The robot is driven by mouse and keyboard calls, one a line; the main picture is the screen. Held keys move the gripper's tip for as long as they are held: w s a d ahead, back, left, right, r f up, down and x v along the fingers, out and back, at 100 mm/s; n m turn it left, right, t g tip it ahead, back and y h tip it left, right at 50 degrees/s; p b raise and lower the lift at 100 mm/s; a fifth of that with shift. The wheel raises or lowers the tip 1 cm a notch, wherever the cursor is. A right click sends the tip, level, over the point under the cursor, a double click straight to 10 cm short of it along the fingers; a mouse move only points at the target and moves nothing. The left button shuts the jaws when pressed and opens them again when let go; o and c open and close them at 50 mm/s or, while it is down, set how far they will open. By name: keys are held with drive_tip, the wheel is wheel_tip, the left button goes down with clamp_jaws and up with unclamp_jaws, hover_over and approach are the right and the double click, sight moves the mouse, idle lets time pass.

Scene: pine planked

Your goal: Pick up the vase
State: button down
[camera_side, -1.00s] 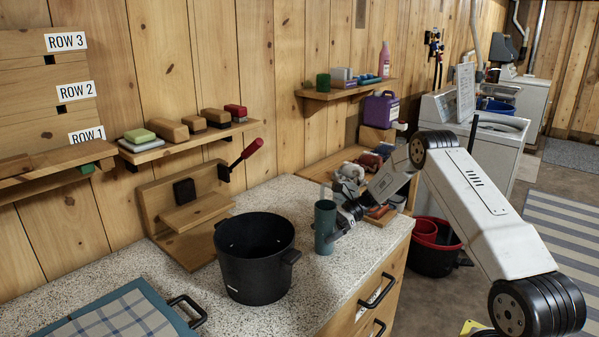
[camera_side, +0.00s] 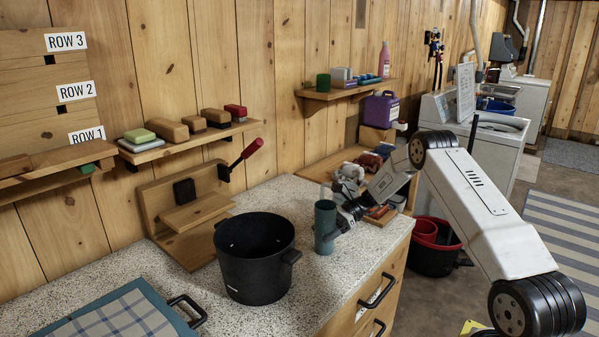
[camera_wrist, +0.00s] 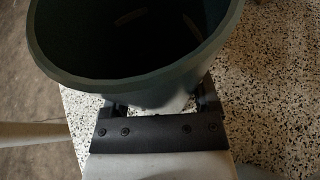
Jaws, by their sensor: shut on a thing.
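The vase (camera_side: 325,229) is a tall teal-green cylinder standing upright on the speckled countertop, right of the black pot. My gripper (camera_side: 338,226) reaches it from the right and is shut on its side. In the wrist view the vase (camera_wrist: 125,85) fills the upper part, with its dark open mouth facing the camera. The gripper (camera_wrist: 160,108) shows just below it, one finger on each side of its wall, the tips hidden behind the vase. The vase's base appears to be at the counter surface; I cannot tell any gap.
A black pot (camera_side: 253,278) stands close on the left. A wooden stand with a red-handled lever (camera_side: 245,152) is behind it. A wooden board with several items (camera_side: 352,172) lies behind the vase. The counter's front edge with drawers (camera_side: 372,290) is to the right.

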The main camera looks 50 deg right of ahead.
sight(325, 221)
drive_tip(key=shift+r, duration=0.4)
drive_tip(key=shift+r, duration=1.2)
drive_tip(key=s+a+r, duration=0.4)
drive_tip(key=s+r, duration=0.5)
drive_tip(key=s, duration=0.4)
drive_tip(key=shift+a+r, duration=0.2)
drive_tip(key=shift+r, duration=0.15)
drive_tip(key=shift+s, duration=0.15)
drive_tip(key=shift+r, duration=0.15)
idle(0.6)
